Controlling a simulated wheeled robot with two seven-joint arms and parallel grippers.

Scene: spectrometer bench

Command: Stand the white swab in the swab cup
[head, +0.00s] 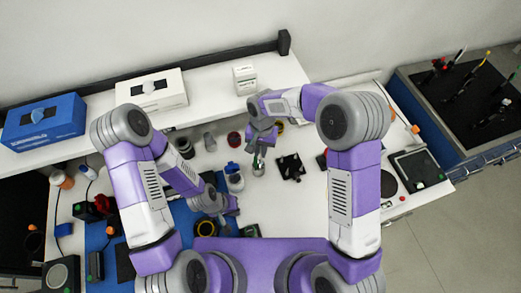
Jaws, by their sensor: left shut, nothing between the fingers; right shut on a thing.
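My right gripper (257,149) reaches over the white bench near the middle and points down. It is shut on a thin thing, most likely the white swab, which is too small and too covered by the fingers to make out clearly. A small greyish cup (258,171), which looks like the swab cup, stands just below the fingertips. I cannot tell whether the held thing is inside the cup or above it. My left gripper (229,209) is shut and empty, low at the front of the bench, left of and nearer than the cup.
A blue-and-white jar (235,182) stands just left of the cup, and a black holder (290,167) just right. A red-topped pot (234,139) and a clear vessel (209,142) stand behind. A blue box (44,122) and white boxes (151,90) occupy the back shelf.

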